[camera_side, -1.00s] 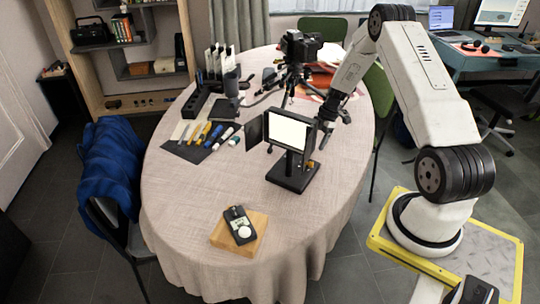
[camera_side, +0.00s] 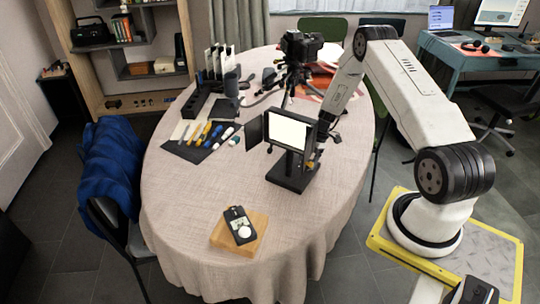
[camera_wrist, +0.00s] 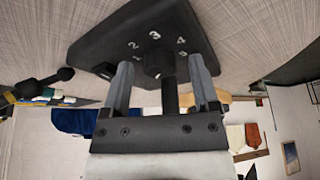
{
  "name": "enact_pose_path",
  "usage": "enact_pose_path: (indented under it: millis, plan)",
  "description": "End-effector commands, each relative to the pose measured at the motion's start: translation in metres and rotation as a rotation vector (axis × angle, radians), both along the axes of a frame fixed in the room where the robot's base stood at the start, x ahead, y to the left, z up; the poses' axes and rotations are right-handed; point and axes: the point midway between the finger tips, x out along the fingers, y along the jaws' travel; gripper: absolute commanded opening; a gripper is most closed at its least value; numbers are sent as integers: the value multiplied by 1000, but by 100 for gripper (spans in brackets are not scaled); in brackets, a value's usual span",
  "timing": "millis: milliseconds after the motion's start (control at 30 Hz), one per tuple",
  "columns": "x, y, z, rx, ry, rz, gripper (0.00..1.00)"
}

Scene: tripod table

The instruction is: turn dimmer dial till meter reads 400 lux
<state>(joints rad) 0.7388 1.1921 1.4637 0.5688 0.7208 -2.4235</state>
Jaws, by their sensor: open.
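The lit panel lamp (camera_side: 288,134) stands on a black base (camera_side: 292,178) on the table. In the wrist view the base (camera_wrist: 100,45) carries white numerals, with 2, 3 and 4 readable, around a black dimmer dial (camera_wrist: 158,62). My gripper (camera_wrist: 161,66) is open, with one finger on each side of the dial; whether either touches it I cannot tell. In the side view my gripper is largely hidden behind the lamp. The light meter (camera_side: 239,224) lies on a wooden block (camera_side: 256,243) near the table's front; its reading is too small to make out.
A camera on a tripod (camera_side: 299,50) stands at the back of the table. A dark mat (camera_side: 176,150) with several pens and tools lies left of the lamp. A black hinged flap (camera_side: 253,128) sticks out from the lamp's left side. The cloth between lamp and meter is clear.

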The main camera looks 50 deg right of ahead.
Motion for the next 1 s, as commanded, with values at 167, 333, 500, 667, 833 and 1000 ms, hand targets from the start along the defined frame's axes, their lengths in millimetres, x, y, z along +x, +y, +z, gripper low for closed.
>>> enact_pose_path:
  millis: [167,333,500,667,833,1000]
  plan:
    - [0,0,0,0,0,0,77]
    - [0,0,0,0,0,0,33]
    - [0,0,0,0,0,0,0]
    - [0,0,0,0,0,-7,0]
    - [0,0,1,1,-1,-36,0]
    - [0,0,1,0,0,-104,0]
